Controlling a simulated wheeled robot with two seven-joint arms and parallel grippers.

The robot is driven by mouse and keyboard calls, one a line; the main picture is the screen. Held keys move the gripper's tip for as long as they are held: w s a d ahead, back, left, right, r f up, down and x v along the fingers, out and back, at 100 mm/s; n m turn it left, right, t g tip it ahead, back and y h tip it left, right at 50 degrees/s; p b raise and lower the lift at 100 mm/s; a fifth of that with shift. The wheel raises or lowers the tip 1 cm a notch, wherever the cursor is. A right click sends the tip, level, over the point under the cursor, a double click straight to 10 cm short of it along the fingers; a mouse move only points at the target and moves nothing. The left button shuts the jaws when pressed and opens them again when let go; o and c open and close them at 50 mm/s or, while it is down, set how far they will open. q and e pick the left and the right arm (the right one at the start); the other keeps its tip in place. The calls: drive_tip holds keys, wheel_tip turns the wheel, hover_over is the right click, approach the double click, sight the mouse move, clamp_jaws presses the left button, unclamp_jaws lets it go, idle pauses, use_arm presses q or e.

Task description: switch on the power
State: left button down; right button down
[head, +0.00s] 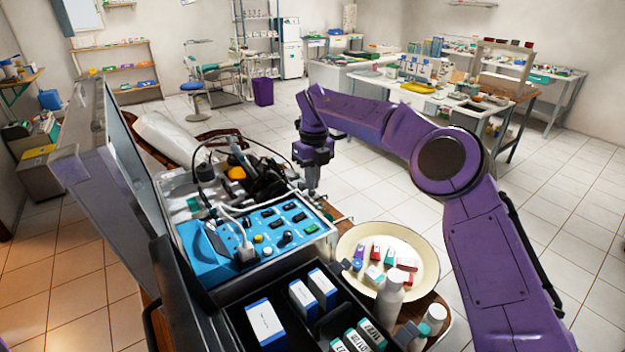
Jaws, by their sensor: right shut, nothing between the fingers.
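The portable dental unit's blue control panel (215,262) sits in an open case at the centre left. Its top carries several dark switches, small knobs and cables. Which switch is the power one, and its position, I cannot tell at this size. My right gripper (312,190) points down just beyond the panel's far right corner, beside the case. Its fingers are shut with nothing between them, and it appears apart from the panel. My left gripper is not in view.
A cream round bowl (427,247) with small boxes stands right of the panel. White bottles (391,296) stand in front of it. A black tray (236,313) with boxes lies nearer. The case's raised lid (100,160) blocks the left. Tiled floor (375,195) is open beyond.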

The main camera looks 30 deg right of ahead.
sight(315, 225)
drive_tip(key=n+h+b, duration=0.1)
drive_tip(key=n+b, duration=0.1)
drive_tip(key=n, duration=1.6)
drive_tip(key=shift+w+b, duration=0.15)
drive_tip(key=shift+b, duration=0.25)
drive_tip(key=f, duration=0.4)
drive_tip(key=f+p, duration=0.1)
drive_tip(key=f, duration=0.4)
drive_tip(key=d+f, duration=0.1)
drive_tip(key=f, duration=0.4)
drive_tip(key=shift+p, duration=0.35)
